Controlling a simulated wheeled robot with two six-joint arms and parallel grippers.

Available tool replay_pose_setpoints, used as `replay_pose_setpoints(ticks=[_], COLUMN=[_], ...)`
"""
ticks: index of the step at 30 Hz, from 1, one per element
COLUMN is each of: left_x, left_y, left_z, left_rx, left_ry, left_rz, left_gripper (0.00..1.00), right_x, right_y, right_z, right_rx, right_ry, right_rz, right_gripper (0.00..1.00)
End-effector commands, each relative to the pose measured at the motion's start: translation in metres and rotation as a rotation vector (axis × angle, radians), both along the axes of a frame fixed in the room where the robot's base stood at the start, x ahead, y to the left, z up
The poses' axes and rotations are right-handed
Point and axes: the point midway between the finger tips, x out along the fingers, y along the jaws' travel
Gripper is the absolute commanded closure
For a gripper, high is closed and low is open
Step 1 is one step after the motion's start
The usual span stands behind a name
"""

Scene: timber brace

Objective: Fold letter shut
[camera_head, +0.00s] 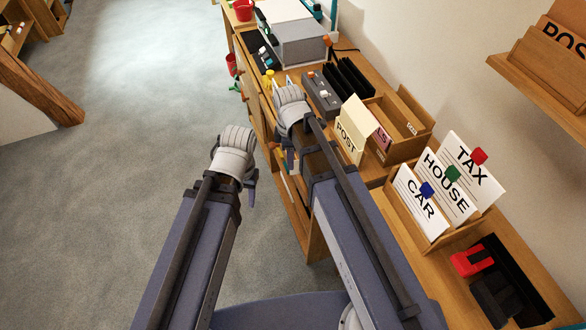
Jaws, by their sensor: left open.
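No item is clearly a letter. A cream folded card marked POST (351,130) stands upright on the desk, its two panels apart at the top; I cannot tell whether it is the letter. A pink item (381,138) lies partly hidden behind it. My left gripper (234,152) is open over the floor, left of the desk and apart from it. My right gripper (290,97) is over the desk's front edge, left of the POST card. Its fingers are mostly hidden by the wrist, so I cannot tell its jaw state.
A wooden rack (427,226) holds cards marked CAR, HOUSE and TAX. A wooden tray (407,112), black file slots (349,78) and a grey box (300,42) line the desk's wall side. A red-and-black item (472,261) lies near right. Open floor is on the left.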

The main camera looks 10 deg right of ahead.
Motion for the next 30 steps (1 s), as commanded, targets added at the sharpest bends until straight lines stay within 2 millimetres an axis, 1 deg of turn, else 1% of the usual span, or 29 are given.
replay_pose_setpoints(ticks=[1, 6, 13, 17, 23, 30], left_x=[0.0, 0.0, 0.0, 0.0, 0.0, 0.0], left_y=[0.0, 0.0, 0.0, 0.0, 0.0, 0.0], left_z=[-0.004, -0.006, -0.006, -0.011, -0.028, -0.059], left_rx=[0.0, 0.0, 0.0, 0.0, 0.0, 0.0], left_ry=[0.0, 0.0, 0.0, 0.0, 0.0, 0.0], left_rz=[0.0, 0.0, 0.0, 0.0, 0.0, 0.0], left_gripper=[0.5, 0.5, 0.5, 0.5, 0.5, 0.5], right_x=[0.011, 0.023, 0.024, 0.024, 0.024, 0.024], right_y=[-0.003, -0.01, -0.011, -0.011, -0.011, -0.011], right_z=[-0.004, -0.006, -0.006, -0.011, -0.028, -0.059], right_rx=[0.006, 0.016, 0.019, 0.019, 0.019, 0.019], right_ry=[-0.001, -0.005, -0.006, -0.006, -0.006, -0.006], right_rz=[0.06, 0.199, 0.234, 0.233, 0.232, 0.231], right_gripper=[0.66, 0.66, 0.66, 0.66, 0.66, 0.66])
